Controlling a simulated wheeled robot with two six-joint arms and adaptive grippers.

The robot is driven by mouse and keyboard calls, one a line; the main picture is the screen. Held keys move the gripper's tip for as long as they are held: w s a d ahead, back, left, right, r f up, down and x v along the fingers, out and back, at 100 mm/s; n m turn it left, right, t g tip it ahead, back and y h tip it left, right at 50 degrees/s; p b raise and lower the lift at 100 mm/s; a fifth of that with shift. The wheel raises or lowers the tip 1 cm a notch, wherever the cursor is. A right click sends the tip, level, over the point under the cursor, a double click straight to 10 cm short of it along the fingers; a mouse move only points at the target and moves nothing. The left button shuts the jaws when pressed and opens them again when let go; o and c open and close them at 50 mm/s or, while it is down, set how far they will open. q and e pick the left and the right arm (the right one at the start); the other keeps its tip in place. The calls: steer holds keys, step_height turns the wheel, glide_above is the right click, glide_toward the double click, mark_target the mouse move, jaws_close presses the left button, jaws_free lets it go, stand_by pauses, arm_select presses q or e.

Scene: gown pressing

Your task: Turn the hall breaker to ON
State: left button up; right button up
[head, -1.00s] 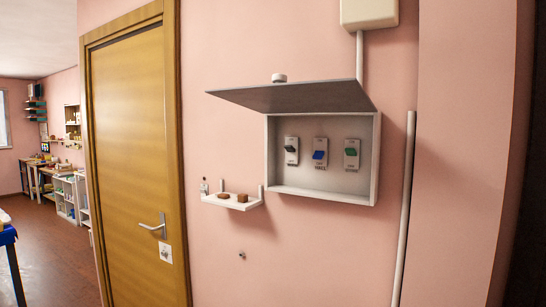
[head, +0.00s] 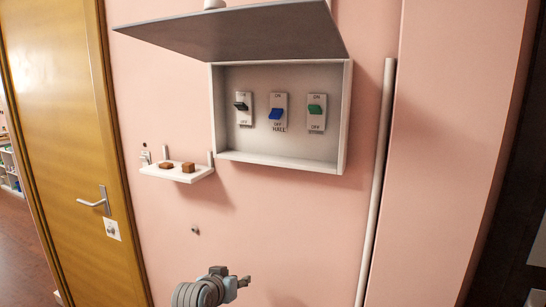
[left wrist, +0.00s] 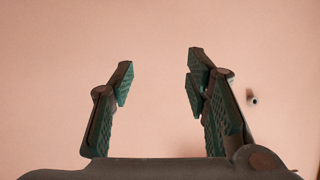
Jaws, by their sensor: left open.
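The hall breaker (head: 277,114) is the middle switch in the open wall box, with a blue lever and the word HALL under it. Its plate reads ON at the top and OFF at the bottom; the blue lever appears tilted down toward OFF. My left gripper (head: 243,283) is low in the head view, below the box and well apart from the breaker. The left wrist view shows its two fingers (left wrist: 160,85) spread with nothing between them, facing bare pink wall. My right gripper is not in view.
A black-lever switch (head: 242,107) and a green-lever switch (head: 317,110) flank the hall breaker. The grey lid (head: 240,32) is raised above the box (head: 345,120). A small shelf (head: 180,175) holds two brown blocks. A pipe (head: 378,180) runs down the right.

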arm_select(q)
step_height(320, 180, up, 17)
steer(key=w+d+t+h, duration=0.1)
steer(key=w+d+t, duration=0.1)
steer(key=m+t+h+p, duration=0.1)
steer(key=m+t+h, duration=0.2)
steer(key=t, duration=0.1)
glide_toward(274, 116)
steer(key=p+x, duration=0.4)
steer(key=x, duration=0.4)
steer(key=shift+w+d+r, duration=0.1)
steer(key=shift+w, duration=0.1)
steer(key=shift+w+d, duration=0.1)
steer(key=shift+w, duration=0.1)
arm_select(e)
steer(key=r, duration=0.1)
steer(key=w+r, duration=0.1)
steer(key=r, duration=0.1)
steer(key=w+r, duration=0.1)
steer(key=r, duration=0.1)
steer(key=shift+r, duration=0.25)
